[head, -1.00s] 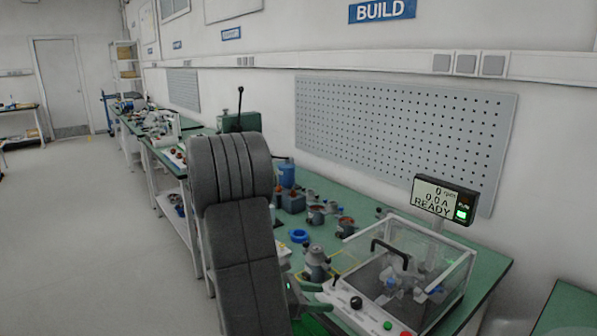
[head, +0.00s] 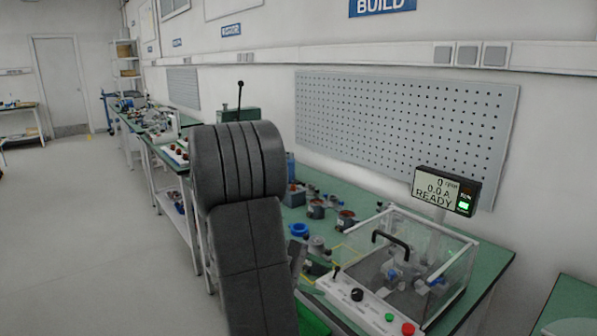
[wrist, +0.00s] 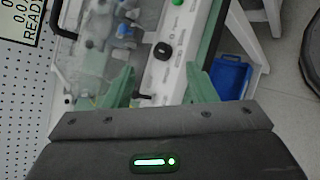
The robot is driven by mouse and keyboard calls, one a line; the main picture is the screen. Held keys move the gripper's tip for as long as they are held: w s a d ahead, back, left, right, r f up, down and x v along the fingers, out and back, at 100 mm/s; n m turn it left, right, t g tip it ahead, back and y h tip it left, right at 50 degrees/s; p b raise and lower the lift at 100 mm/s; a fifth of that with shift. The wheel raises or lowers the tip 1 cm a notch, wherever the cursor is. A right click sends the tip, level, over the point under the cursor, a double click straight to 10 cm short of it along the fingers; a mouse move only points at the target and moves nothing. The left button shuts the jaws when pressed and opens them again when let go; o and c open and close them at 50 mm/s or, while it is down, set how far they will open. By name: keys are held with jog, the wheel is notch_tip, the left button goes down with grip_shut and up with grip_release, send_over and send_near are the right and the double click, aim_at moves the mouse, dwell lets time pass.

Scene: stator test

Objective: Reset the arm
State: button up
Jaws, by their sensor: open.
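My gripper (wrist: 160,84) shows in the wrist view with its two green fingers apart and nothing between them. It points toward the test station's white control panel (wrist: 162,55). In the head view my dark grey arm stands in front and hides most of the gripper. The test station (head: 400,255) is a clear box with a black handle, at the right end of the green bench. Its display (head: 447,190) reads 0 rpm, 0.0 A, READY, with a green light. A motor-like part with blue pieces (head: 405,270) sits inside the box.
Motor parts, a blue ring (head: 299,229) and several small pots (head: 316,208) stand on the green bench (head: 350,190) behind my arm. A pegboard (head: 405,130) is on the wall. A blue bin (wrist: 230,77) shows below the bench edge. The floor at left is clear.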

jog(key=shift+w+d+r+m, duration=0.1)
jog(key=shift+d+m, duration=0.05)
jog(key=shift+m, duration=0.65)
